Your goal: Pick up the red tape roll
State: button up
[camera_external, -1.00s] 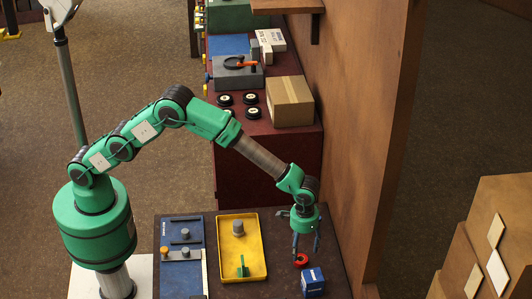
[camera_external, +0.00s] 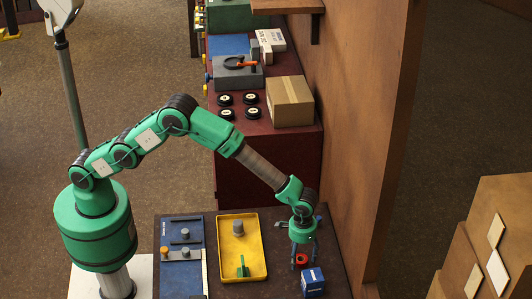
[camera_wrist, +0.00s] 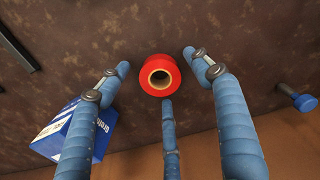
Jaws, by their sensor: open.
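The red tape roll (camera_external: 301,260) lies on the dark worktable, just behind a blue box. In the wrist view the roll (camera_wrist: 160,76) shows its round tan core hole facing the camera. My gripper (camera_external: 302,259) is open above and around the roll, fingers pointing down. In the wrist view two blue fingers stand to the left and right of the roll and a third (camera_wrist: 169,110) comes up below it. The fingers look apart from the roll; I cannot tell whether the third finger touches it.
The blue box (camera_external: 313,281) stands close in front of the roll; it also shows at the left finger in the wrist view (camera_wrist: 68,132). A yellow tray (camera_external: 225,270) and a blue board (camera_external: 174,268) lie to the left. A brown wall (camera_external: 345,150) rises at the right.

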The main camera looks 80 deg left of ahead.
aim_at(301, 259)
jog(key=c, duration=1.3)
jog(key=shift+o, duration=0.2)
jog(key=shift+r, duration=0.1)
jog(key=shift+r+p, duration=0.3)
jog(key=shift+r, duration=0.45)
notch_tip(301, 259, up, 2)
jog(key=shift+r+p, duration=0.1)
jog(key=shift+p, duration=0.25)
jog(key=s+a, duration=0.2)
jog(key=s, duration=0.3)
jog(key=s+a+p, duration=0.1)
jog(key=s+a, duration=0.1)
jog(key=s, duration=0.3)
jog(key=s+a+r+p, duration=0.1)
jog(key=s, duration=0.4)
jog(key=shift+a, duration=0.4)
